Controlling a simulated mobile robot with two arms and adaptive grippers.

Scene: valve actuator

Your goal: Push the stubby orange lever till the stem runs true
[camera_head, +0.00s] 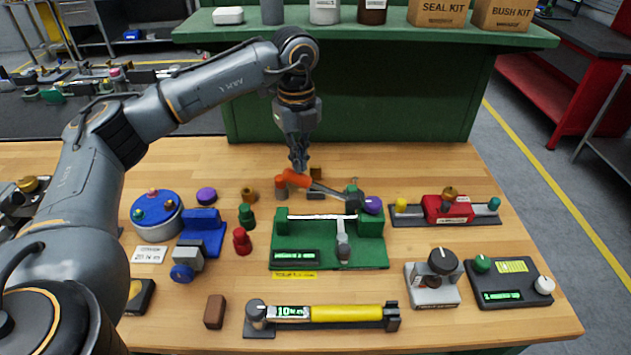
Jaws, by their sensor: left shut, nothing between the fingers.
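The stubby orange lever (293,179) stands at the back of the green fixture (330,257), above a grey post, and points to the right. A dark link runs from near it toward a purple knob (373,205) on the fixture's right block. A thin pale stem (318,217) spans the two green blocks; I cannot tell whether it runs true. My left gripper (300,165) is shut and empty, pointing down just behind and above the lever; I cannot tell whether its tips touch it. My right gripper is not in view.
A red vise-like unit (448,209) stands right of the fixture, and a blue round unit (156,215) stands left. A yellow torque tool (347,313) lies in front. Small knobs sit left of the fixture. A green shelf (370,40) with boxes stands behind the wooden table (560,318).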

